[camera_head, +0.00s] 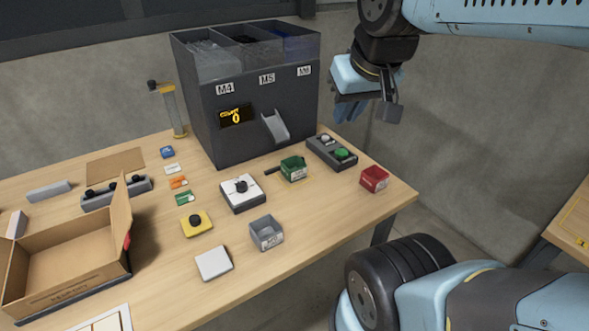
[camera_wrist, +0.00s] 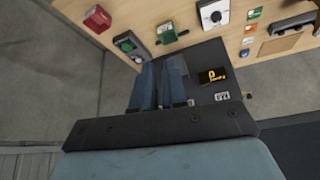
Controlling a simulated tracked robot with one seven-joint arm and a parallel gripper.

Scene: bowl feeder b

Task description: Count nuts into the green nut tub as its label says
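The green nut tub (camera_head: 293,169) stands on the table just below the feeder's chute (camera_head: 275,127); its white label is too small to read. It also shows in the wrist view (camera_wrist: 166,33). The dark feeder (camera_head: 222,140) has bins marked M4, M5 and what looks like M6, and its yellow display (camera_head: 237,116) reads 0. A button box (camera_head: 332,153) with a green and a pale button sits right of the tub. A white box with a black knob (camera_head: 241,192) lies in front. My gripper (camera_head: 367,110) is raised right of the feeder, empty, its fingers slightly apart.
A red tub (camera_head: 374,179) stands near the right table edge and a grey tub (camera_head: 266,233) nearer the front. A yellow box with a black button (camera_head: 196,223), coloured cards and an open carton (camera_head: 70,257) lie to the left. Free air surrounds my gripper.

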